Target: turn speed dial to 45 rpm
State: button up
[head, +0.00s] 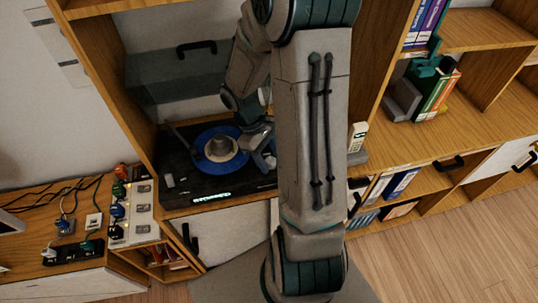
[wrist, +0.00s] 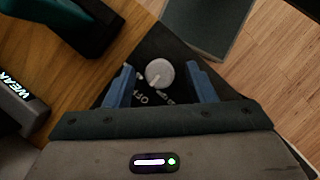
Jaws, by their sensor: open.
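A black turntable (head: 190,180) with a blue record (head: 205,160) stands on a shelf in the head view. A pale dome-like piece (head: 220,148) sits at the record's middle. In the wrist view the speed dial (wrist: 159,72) is a round grey knob with a light pointer line aimed to the lower left. White lettering around it includes "OFF"; the rest is partly hidden. My gripper (wrist: 160,88) is open, its blue fingers on either side of the dial with gaps to both. In the head view my gripper (head: 262,147) is at the turntable's right side.
Shelves with books (head: 436,92) stand to the right. A small cordless handset (head: 357,136) is right of my arm. A low cabinet with plugs and switches (head: 130,215) is at left.

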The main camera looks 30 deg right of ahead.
jog(key=shift+f, duration=0.1)
jog(key=c, duration=1)
jog(key=shift+o, duration=0.2)
